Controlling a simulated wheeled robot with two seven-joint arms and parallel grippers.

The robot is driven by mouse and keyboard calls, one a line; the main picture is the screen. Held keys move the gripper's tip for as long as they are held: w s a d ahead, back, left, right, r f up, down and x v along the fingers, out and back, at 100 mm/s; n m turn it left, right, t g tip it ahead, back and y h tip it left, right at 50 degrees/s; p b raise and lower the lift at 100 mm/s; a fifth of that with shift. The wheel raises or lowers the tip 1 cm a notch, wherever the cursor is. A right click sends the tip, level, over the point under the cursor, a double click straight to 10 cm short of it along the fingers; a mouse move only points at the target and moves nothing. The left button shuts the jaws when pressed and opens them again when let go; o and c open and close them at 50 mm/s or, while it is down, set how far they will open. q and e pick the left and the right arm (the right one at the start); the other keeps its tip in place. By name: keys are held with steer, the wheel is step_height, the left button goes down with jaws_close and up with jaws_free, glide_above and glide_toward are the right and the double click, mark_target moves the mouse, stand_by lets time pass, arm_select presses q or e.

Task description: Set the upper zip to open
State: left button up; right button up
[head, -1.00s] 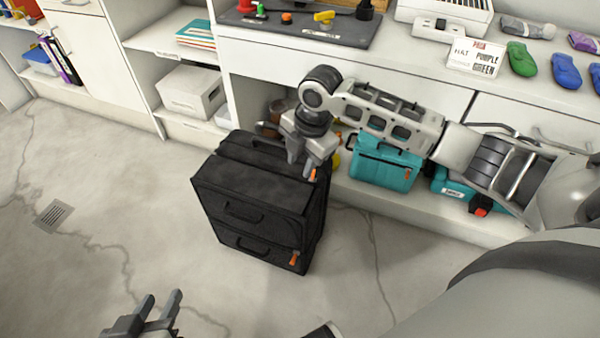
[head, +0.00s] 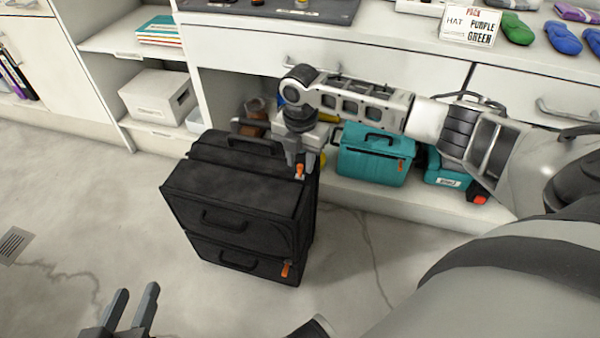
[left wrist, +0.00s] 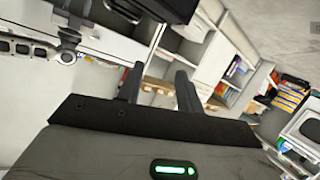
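A black case (head: 232,205) stands upright on the floor, with dark handles on its front. An orange upper zip pull (head: 300,171) shows near its upper right corner, and an orange lower zip pull (head: 286,269) at the lower right. My right gripper (head: 300,162) points down at that upper corner. Its fingers look apart, with the upper pull at or between the tips; contact is unclear. The zip's track is partly hidden by this gripper. My left gripper (head: 132,296) is open and empty, low at the left; its parted fingers also show in the left wrist view (left wrist: 158,85).
A teal box (head: 375,155) and another teal case (head: 446,172) sit on the low shelf right of the black case. A white box (head: 158,97) stands on shelving behind left. A counter with drawers (head: 420,82) runs behind my right arm. Floor to the left is clear.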

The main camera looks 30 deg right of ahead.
mark_target(300, 164)
steer(key=shift+f+b, duration=0.35)
steer(key=shift+f, duration=1.25)
jaws_close()
steer(key=shift+r, duration=0.1)
